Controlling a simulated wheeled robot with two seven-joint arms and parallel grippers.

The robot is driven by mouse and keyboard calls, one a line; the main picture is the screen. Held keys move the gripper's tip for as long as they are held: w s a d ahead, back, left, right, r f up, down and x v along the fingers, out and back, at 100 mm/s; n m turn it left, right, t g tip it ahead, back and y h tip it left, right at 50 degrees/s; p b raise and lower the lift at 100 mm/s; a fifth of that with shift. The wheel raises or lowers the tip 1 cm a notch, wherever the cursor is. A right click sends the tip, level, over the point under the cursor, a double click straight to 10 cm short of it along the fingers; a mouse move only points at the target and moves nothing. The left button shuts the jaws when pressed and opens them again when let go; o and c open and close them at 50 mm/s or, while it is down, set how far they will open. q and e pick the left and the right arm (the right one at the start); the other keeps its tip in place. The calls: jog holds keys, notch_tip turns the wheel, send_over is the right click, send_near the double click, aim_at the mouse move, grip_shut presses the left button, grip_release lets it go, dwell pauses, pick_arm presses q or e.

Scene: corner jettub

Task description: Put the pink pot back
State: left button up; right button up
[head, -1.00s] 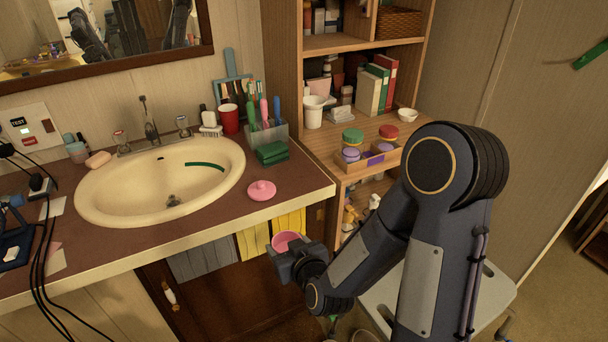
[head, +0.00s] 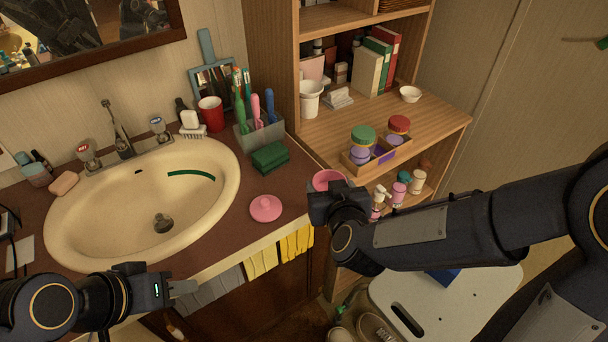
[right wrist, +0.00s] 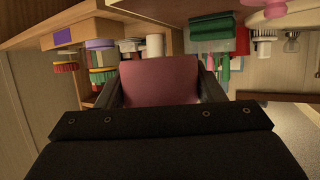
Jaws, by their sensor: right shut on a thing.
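My right gripper (head: 325,190) is shut on the pink pot (head: 327,178), beside the counter's right end and in front of the shelf. The pot fills the space between the fingers in the right wrist view (right wrist: 160,80); its lower part is hidden in the head view. A pink lid with a knob (head: 265,208) lies on the counter. On the shelf, a small wooden tray (head: 384,160) holds purple pots, one under a green lid (head: 362,135), with a red lid (head: 399,124) behind. My left gripper (head: 183,288) is in front of the counter, its jaw opening unclear.
The wooden shelf board (head: 435,125) has bare room right of the tray. A white cup (head: 311,100), a white bowl (head: 410,94) and books stand behind. A white stool (head: 450,300) stands below.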

jog(key=s+a+r+n+y+p, duration=0.1)
jog(key=s+a+r+p, duration=0.1)
jog(key=s+a+r, duration=0.35)
jog(key=b, duration=0.6)
send_over(301, 186)
jog(key=s, duration=0.1)
jog(key=shift+n+g, duration=0.3)
notch_tip(301, 186, down, 8)
jog(key=shift+s+a, duration=0.15)
jog(key=shift+w+f+y, duration=0.3)
jog(key=shift+w+f, duration=0.05)
jog(key=shift+w, duration=0.05)
jog(key=shift+w+f, duration=0.15)
jog(key=shift+f, duration=0.1)
jog(key=shift+w+f+b, duration=0.2)
jog(key=shift+f+b, duration=0.35)
jog(key=shift+f, duration=1.1)
